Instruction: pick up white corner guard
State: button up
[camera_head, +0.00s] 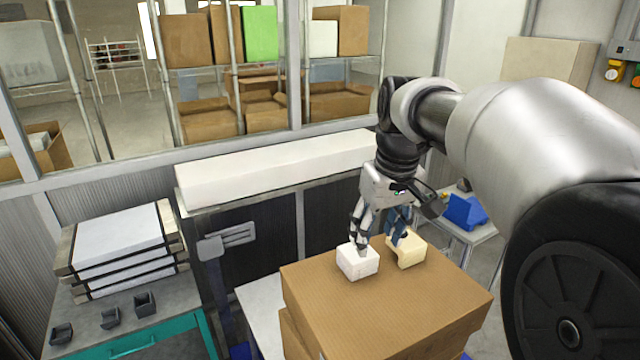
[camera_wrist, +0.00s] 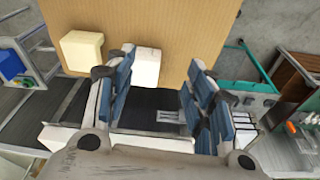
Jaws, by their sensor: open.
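The white corner guard (camera_head: 357,262) is a small white block on top of a brown cardboard box (camera_head: 390,310). It also shows in the wrist view (camera_wrist: 147,68), beside the left finger and partly hidden by it. My gripper (camera_head: 380,238) is open, pointing down over the far edge of the box top. In the head view one finger overlaps the back of the white block; I cannot tell whether they touch. In the wrist view, the gap between the fingertips (camera_wrist: 162,68) holds part of the white block toward its left side. Nothing is gripped.
A cream-yellow notched block (camera_head: 407,252) sits close to the right of the white one, near my other finger. A long white block (camera_head: 280,165) lies on the ledge behind. A blue bin (camera_head: 465,212) stands at right. The front of the box top is clear.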

aim_at(357, 259)
jog(key=o, duration=0.4)
jog(key=w+r+n+p, duration=0.1)
jog(key=w+r+p, duration=0.2)
jog(key=w, duration=0.5)
jog(key=shift+d+g+p, duration=0.25)
jog(key=shift+g+p, duration=0.15)
jog(key=shift+p, duration=0.3)
jog(key=shift+o, duration=0.6)
jog(key=shift+w, duration=0.3)
jog(key=shift+o, duration=0.7)
jog(key=shift+w+f, duration=0.1)
jog(key=shift+f, duration=0.15)
jog(key=shift+o, duration=0.6)
jog(key=f, duration=0.3)
jog(key=w+f, duration=0.1)
jog(key=f, duration=0.7)
jog(key=shift+w+a+p, duration=0.25)
jog(key=shift+a+p, duration=0.05)
jog(key=shift+p, duration=0.05)
jog(key=shift+w+a+f+p, duration=0.1)
jog(key=shift+w+f+p, duration=0.1)
jog(key=shift+f, duration=0.75)
jog(key=shift+w+a+f+p, duration=0.1)
jog(key=shift+w+f+p, duration=0.1)
jog(key=shift+f, duration=0.75)
jog(key=shift+w+f+p, duration=0.2)
jog(key=shift+f, duration=0.75)
